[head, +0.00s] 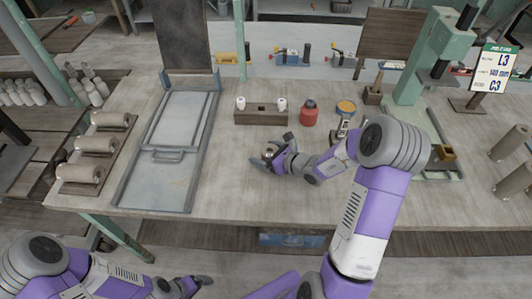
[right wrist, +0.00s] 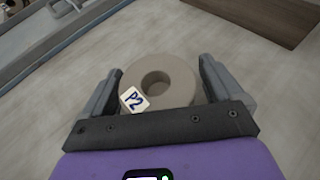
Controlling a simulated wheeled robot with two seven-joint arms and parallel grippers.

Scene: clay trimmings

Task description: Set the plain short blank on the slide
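A short, grey-brown ring-shaped blank (right wrist: 178,83) with a centre hole and a tag reading P2 is between the fingers of my right gripper (right wrist: 158,80). In the head view the blank (head: 269,152) is small at mid-bench, with my right gripper (head: 273,150) around it. The fingers look spread, with a thin gap beside the blank in the wrist view; firm contact is not visible. A grey metal slide (head: 160,178) with a raised handle lies along the left of the bench. My left gripper (head: 190,286) is low at the bottom edge; its finger opening is unclear.
Several clay cylinders lie in wooden cradles (head: 95,146) left of the slide. Behind the right gripper are a wooden block with white pegs (head: 261,117) and a red bottle (head: 309,113). A green press (head: 410,85) and sign (head: 494,69) stand at right. Bench between slide and gripper is clear.

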